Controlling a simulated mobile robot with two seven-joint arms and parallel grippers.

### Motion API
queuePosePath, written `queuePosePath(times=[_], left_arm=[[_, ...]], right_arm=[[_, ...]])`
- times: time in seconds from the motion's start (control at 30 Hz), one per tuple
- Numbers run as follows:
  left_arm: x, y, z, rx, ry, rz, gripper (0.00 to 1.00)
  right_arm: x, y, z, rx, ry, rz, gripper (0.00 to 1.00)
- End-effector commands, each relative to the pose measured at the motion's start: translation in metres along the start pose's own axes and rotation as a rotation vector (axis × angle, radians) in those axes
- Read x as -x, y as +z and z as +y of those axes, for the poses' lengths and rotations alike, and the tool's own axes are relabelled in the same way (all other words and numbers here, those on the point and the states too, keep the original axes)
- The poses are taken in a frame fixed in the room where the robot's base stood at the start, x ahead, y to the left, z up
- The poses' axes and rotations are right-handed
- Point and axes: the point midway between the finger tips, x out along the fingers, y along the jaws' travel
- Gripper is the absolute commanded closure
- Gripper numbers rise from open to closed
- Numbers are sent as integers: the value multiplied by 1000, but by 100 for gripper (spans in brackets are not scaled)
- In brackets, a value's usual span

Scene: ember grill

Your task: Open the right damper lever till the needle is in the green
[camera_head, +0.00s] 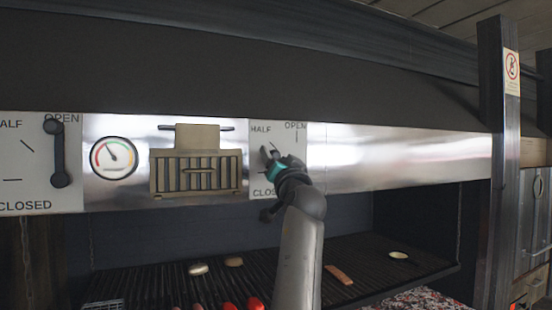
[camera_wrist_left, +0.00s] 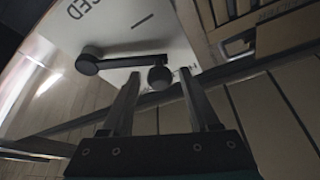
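The right damper panel (camera_head: 258,141) is white with HALF, OPEN and CLOSED labels. My left gripper (camera_head: 268,155) is in front of it and hides most of its lever. In the left wrist view, the right damper lever (camera_wrist_left: 125,62) is a dark bar between a round pivot and a ball knob. It points away from the CLOSED label, roughly midway around. My left gripper (camera_wrist_left: 158,88) is open, with the ball knob between its fingertips; contact cannot be told. The gauge (camera_head: 114,158) has a needle pointing up and left; its colour band there is too small to read surely.
The left damper lever (camera_head: 57,155) points up at OPEN. A tan slotted vent (camera_head: 196,173) juts out between the panels. Below, the grill grate (camera_head: 150,285) carries several pieces of food. A dark post (camera_head: 497,160) stands at the right.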

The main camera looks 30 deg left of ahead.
Motion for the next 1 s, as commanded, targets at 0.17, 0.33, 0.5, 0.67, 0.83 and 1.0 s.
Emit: queuePosePath(times=[0.17, 0.33, 0.5, 0.67, 0.83, 1.0], left_arm=[[0, -1, 0, 2, 0, 2, 34], [2, -1, 0, 3, 0, 3, 34], [16, 0, 2, 5, 1, 2, 34], [42, 2, 3, 6, 2, 3, 34], [73, 2, 2, 5, 1, 3, 34], [107, 3, 2, 6, 2, 2, 34]], right_arm=[[0, 0, -8, -3, -11, 0, 33], [-1, -1, -13, -3, -17, 1, 33], [-8, 0, -14, -1, -17, 0, 33], [-19, 2, -13, 0, -16, 0, 33], [-34, 4, -10, 1, -13, -1, 33], [-50, 5, -9, 2, -11, -1, 33]])
